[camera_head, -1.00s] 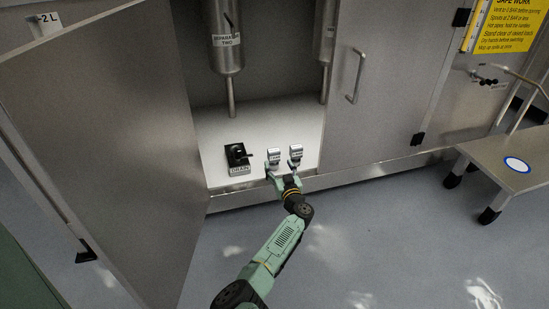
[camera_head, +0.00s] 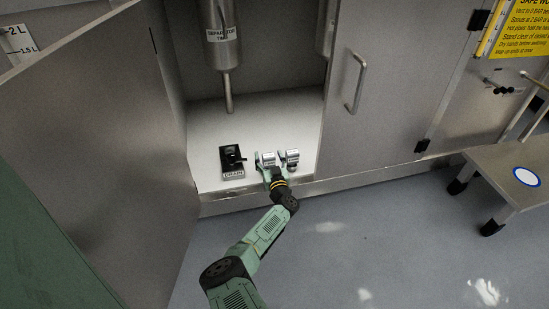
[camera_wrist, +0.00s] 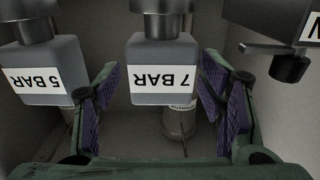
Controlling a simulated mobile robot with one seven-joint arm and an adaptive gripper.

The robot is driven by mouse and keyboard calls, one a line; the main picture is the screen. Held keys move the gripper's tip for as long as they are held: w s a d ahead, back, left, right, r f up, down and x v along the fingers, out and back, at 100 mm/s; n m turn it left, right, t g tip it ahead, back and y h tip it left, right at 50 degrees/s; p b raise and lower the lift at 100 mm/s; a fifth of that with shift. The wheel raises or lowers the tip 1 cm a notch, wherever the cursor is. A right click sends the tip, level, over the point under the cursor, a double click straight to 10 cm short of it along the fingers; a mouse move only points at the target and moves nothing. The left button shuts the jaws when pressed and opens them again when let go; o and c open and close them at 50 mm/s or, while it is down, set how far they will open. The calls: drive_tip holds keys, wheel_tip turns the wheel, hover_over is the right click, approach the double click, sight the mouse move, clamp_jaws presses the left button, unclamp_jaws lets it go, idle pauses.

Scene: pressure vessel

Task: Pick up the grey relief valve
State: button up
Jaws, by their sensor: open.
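Two grey relief valves with white labels stand side by side on the cabinet floor. The left one (camera_head: 268,157) reads 7 BAR in the wrist view (camera_wrist: 163,82), upside down. The right one (camera_head: 292,156) reads 5 BAR in the wrist view (camera_wrist: 38,80). My gripper (camera_head: 269,166) is at the left valve. In the wrist view my gripper (camera_wrist: 160,95) is open, its purple-padded fingers on either side of the 7 BAR valve, with the left finger between the two valves. Gaps show beside the 7 BAR body; I cannot tell if a finger touches it.
A black drain valve (camera_head: 233,157) with a DRAIN label stands just left of the relief valves. A steel separator vessel (camera_head: 221,45) hangs above. The open cabinet door (camera_head: 105,150) is at the left, a step stool (camera_head: 495,175) at the right.

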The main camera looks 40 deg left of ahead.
drive_tip(key=shift+a, duration=0.1)
drive_tip(key=shift+c, duration=0.3)
drive_tip(key=shift+r, duration=0.1)
clamp_jaws()
idle(0.5)
